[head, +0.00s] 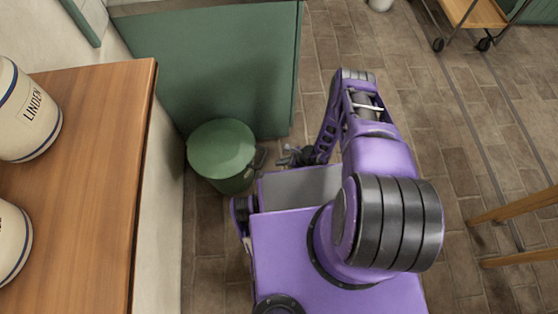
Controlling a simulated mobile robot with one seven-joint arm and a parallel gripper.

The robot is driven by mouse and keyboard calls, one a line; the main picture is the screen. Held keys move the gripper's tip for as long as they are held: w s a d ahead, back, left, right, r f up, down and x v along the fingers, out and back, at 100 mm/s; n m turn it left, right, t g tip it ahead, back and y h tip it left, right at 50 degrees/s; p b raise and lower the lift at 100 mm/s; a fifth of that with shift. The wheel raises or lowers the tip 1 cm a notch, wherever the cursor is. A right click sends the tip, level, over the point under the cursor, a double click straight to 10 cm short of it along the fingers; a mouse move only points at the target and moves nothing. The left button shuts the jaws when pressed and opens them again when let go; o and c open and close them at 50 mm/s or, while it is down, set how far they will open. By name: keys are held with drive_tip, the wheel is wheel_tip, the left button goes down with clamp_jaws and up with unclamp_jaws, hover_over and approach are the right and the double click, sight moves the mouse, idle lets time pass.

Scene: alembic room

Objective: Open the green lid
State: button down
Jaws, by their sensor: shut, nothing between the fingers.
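A round green lid (221,148) sits flat on top of a green bin (234,184) on the brick floor, against a green panel. The lid looks closed. My gripper (286,157) is low beside the bin, just to the right of its rim. It is small in the picture and its fingers look shut and empty. A dark part sticks out at the bin's right side near my gripper. I cannot tell whether my gripper touches it. My purple arm reaches down from the right.
A wooden counter (95,185) with cream jars (28,112) stands at the left. A green panel (215,60) rises behind the bin. A wheeled cart (470,14) is at the top right, and wooden legs (515,228) stand at the right. The brick floor (425,90) between is clear.

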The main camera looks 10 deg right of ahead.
drive_tip(key=b+x, duration=0.3)
drive_tip(key=x, duration=0.4)
drive_tip(key=shift+w+a+r+p, duration=0.1)
drive_tip(key=shift+a+r+p, duration=0.2)
drive_tip(key=shift+r, duration=0.6)
drive_tip(key=shift+w+a+r+p, duration=0.1)
drive_tip(key=shift+a+r+p, duration=0.15)
drive_tip(key=shift+r, duration=0.6)
drive_tip(key=shift+r, duration=0.15)
